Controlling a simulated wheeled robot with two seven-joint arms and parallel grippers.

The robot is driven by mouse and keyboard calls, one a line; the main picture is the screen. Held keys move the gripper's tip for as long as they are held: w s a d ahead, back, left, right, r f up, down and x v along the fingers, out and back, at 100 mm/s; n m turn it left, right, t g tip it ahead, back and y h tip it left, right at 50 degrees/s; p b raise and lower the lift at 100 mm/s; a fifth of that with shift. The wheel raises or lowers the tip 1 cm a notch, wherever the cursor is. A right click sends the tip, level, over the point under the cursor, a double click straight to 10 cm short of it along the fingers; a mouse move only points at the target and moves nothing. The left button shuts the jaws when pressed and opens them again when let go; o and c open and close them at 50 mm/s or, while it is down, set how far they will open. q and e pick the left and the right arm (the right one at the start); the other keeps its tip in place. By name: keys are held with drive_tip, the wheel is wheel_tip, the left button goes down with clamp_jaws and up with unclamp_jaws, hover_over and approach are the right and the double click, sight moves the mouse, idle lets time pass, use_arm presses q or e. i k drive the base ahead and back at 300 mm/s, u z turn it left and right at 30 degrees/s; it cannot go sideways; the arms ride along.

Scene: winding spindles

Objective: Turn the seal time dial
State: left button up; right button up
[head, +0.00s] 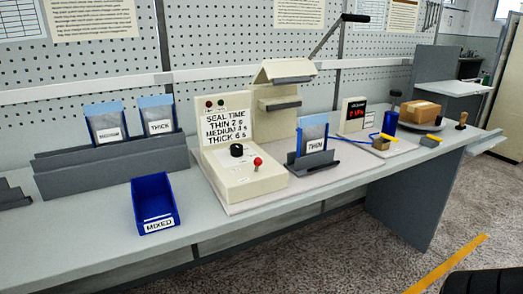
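The seal time dial is a black round knob (236,150) on the cream sealing machine (224,181), below a white label reading "SEAL TIME THIN 2 s, MEDIUM 4 s, THICK 6 s" (226,127). The dial's exact setting is too small to read. Neither of my grippers shows in the head view.
A blue bin marked MIXED (156,204) stands front left of the machine. Behind it, a grey rack (110,169) holds pouches. A THIN pouch holder (314,162) stands close on the machine's right. The bench front before the dial is clear.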

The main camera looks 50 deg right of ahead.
sight(236, 149)
drive_tip(key=z, duration=1.3)
